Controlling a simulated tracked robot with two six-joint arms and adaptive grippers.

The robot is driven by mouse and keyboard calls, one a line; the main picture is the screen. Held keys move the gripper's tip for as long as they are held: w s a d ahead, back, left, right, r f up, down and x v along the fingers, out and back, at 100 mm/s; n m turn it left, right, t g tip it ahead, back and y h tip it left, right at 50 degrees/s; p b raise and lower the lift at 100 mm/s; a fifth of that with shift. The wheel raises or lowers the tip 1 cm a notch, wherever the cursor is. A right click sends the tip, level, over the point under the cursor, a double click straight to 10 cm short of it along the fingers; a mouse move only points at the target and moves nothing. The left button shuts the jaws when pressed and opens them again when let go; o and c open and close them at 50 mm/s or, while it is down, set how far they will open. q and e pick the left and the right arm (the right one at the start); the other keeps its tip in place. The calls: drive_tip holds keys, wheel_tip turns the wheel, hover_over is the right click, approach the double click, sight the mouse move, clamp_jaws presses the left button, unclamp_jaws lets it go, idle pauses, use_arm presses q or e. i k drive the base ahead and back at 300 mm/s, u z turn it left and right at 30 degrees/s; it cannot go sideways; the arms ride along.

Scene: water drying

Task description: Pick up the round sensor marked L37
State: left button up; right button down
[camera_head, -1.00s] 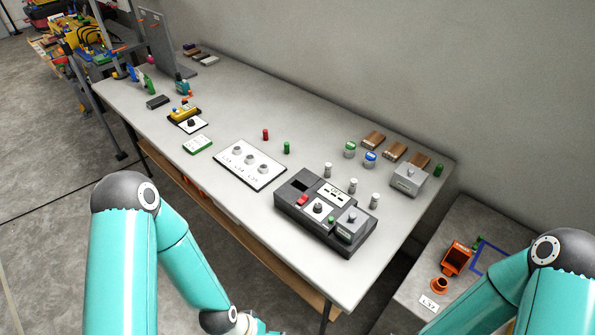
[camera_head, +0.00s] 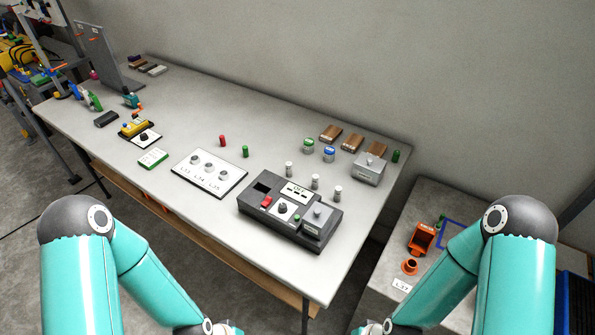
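On the low grey bench at the right, a small white label (camera_head: 402,284) seems to read L37, though the print is tiny. Just behind it stands a round orange holder (camera_head: 410,266) with a dark opening; I cannot tell whether a sensor sits in it. On the long table, a white plate (camera_head: 190,180) carries three round grey pieces, with labels that look like L33, L34 and L35. My arms reach down to the bottom edge, left and right. Their wrists are cut off there, so neither gripper's fingers show.
A dark control box (camera_head: 262,222) sits near the long table's (camera_head: 265,265) right end, with small grey cylinders (camera_head: 315,181) behind it. An orange bin (camera_head: 422,238) and a blue outlined square (camera_head: 450,232) are on the low bench. A gap separates table and bench.

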sight(288, 165)
drive_tip(key=u, duration=1.3)
drive_tip(key=i, duration=0.15)
drive_tip(key=z, duration=3.1)
drive_tip(key=k, duration=1.45)
drive_tip(key=z, duration=1.45)
drive_tip(key=i, duration=0.1)
drive_tip(key=u, duration=3.3)
drive_tip(key=i, duration=1)
drive_tip(key=z, duration=0.05)
